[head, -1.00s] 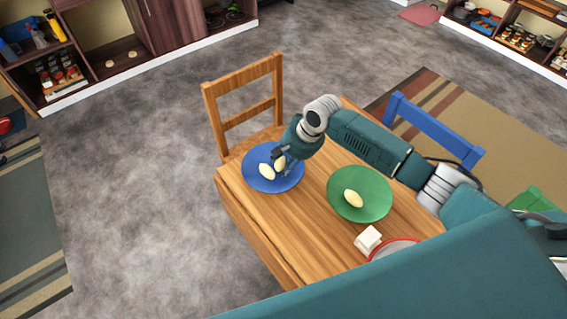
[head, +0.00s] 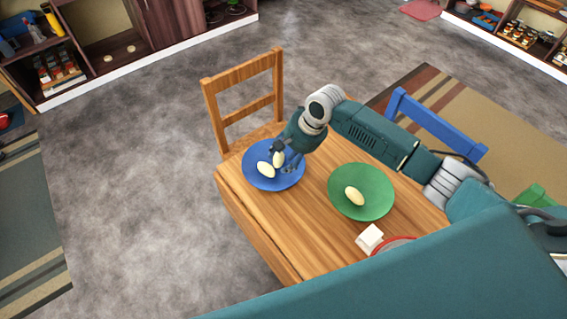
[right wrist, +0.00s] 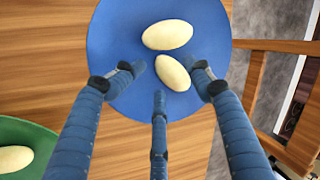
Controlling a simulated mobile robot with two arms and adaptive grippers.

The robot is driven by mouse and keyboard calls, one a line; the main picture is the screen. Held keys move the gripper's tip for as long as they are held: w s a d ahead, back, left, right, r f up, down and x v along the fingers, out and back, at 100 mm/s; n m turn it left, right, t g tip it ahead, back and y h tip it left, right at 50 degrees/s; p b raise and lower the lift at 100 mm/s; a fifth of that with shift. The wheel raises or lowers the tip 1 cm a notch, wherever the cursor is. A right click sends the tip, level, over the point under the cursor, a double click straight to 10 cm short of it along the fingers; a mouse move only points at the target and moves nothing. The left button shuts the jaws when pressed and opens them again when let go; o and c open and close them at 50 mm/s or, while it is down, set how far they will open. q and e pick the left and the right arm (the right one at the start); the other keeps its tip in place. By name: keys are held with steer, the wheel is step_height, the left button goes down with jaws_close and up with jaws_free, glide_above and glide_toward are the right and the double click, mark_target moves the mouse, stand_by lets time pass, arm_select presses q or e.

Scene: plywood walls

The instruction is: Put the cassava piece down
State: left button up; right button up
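Two pale cassava pieces lie on the blue plate (head: 256,182) at the table's far left corner. The nearer piece (head: 265,169) lies beside the piece at my right gripper (head: 284,159). In the right wrist view, that piece (right wrist: 173,73) lies between the spread fingers of my right gripper (right wrist: 167,80), with small gaps at its sides. The other piece (right wrist: 167,35) lies just beyond the fingertips. My right gripper is open, low over the blue plate. My left gripper is not in view.
A green plate (head: 345,205) with one more pale piece (head: 354,196) stands nearer on the wooden table (head: 262,214). A white block (head: 369,239) and a red-rimmed dish (head: 393,246) are at the near side. A wooden chair (head: 243,103) stands behind the blue plate.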

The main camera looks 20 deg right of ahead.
steer(key=v, duration=1.1)
steer(key=shift+a+f, duration=0.1)
steer(key=shift+a, duration=0.05)
